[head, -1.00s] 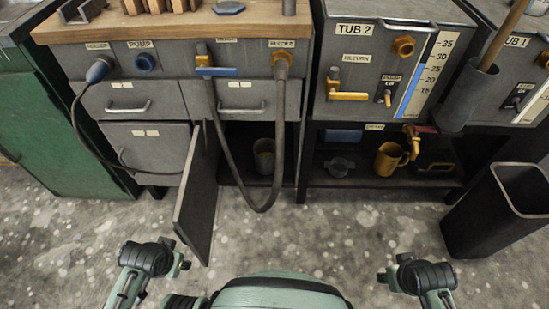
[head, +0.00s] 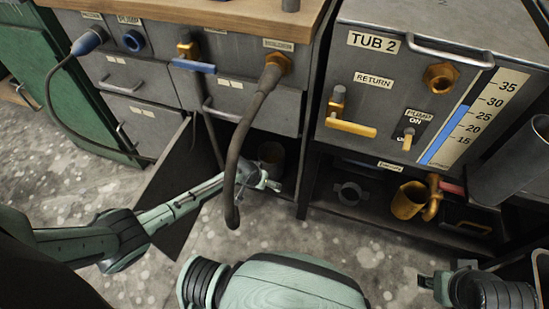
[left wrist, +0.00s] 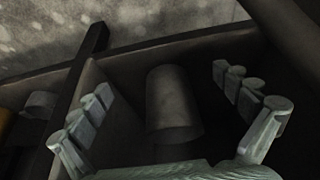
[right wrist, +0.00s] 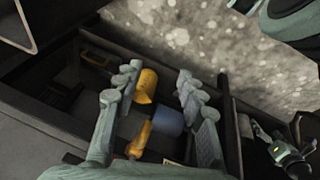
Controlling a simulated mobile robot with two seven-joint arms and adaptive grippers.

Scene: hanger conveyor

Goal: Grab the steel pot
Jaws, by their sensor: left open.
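The steel pot (head: 272,156) is a dark grey cylinder inside the open lower cabinet, partly hidden in shadow and behind my left gripper (head: 264,180). In the left wrist view the pot (left wrist: 170,108) lies between the two spread fingers of my left gripper (left wrist: 162,80), with a gap on either side. That gripper is open and empty. My right gripper (right wrist: 158,73) is open and empty in the right wrist view, above the lower shelf under Tub 2. In the head view it is at the lower right, partly cut off.
A dark hose (head: 241,150) hangs in front of the cabinet, close to my left gripper. The open cabinet door (head: 170,190) stands beside my left forearm.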

